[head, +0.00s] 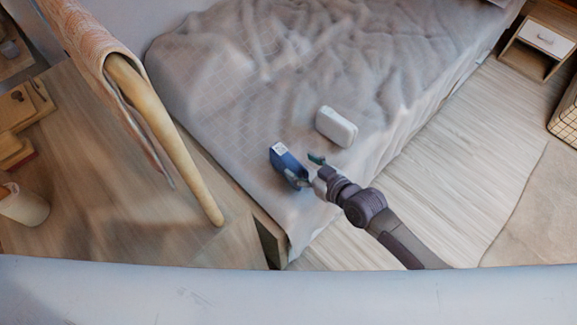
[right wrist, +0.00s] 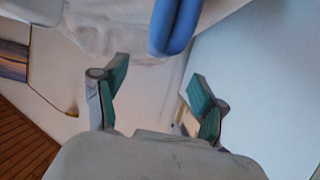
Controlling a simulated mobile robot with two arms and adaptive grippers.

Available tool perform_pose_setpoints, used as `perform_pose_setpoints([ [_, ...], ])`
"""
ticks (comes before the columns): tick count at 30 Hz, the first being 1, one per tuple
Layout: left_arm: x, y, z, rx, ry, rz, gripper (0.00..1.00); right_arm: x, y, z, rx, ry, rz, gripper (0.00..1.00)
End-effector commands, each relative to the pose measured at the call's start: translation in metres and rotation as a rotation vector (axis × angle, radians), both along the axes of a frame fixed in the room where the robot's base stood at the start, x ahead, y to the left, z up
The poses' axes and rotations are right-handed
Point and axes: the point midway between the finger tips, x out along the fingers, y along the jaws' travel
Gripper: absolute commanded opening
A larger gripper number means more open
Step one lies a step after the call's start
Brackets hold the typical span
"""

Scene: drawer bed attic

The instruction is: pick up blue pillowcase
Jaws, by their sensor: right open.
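The blue pillowcase (head: 284,159), a small folded bundle with a white patch on top, lies on the grey bed near its front corner. In the right wrist view its blue rounded edge (right wrist: 176,26) shows at the top, beyond the fingertips. My right gripper (head: 307,170) is open, just right of the pillowcase, with one finger close to its near edge. The head view does not clearly show whether that finger touches it. In the wrist view nothing lies between the green-padded fingers (right wrist: 157,84). My left gripper is out of view.
A white rounded block (head: 336,127) lies on the bed (head: 230,60) just behind my right gripper. A draped cloth and pale curved post (head: 150,110) stand at left above a wooden surface (head: 90,190). A nightstand (head: 540,42) stands at upper right; the floor (head: 450,140) beside the bed is clear.

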Motion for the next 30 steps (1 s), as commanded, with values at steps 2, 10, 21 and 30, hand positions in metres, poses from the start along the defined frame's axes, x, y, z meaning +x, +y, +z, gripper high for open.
perform_pose_setpoints([
  [2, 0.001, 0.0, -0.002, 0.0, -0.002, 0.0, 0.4, 0.007, 0.006, -0.004, 0.0, 0.0, 0.0, 0.71],
  [10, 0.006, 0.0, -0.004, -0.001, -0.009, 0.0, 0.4, 0.024, 0.02, -0.015, 0.001, 0.0, 0.0, 0.71],
  [21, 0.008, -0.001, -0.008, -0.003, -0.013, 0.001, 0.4, 0.047, 0.039, -0.03, -0.001, 0.001, 0.0, 0.71],
  [30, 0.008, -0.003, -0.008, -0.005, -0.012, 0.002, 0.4, 0.047, 0.038, -0.03, -0.001, 0.001, 0.0, 0.46],
])
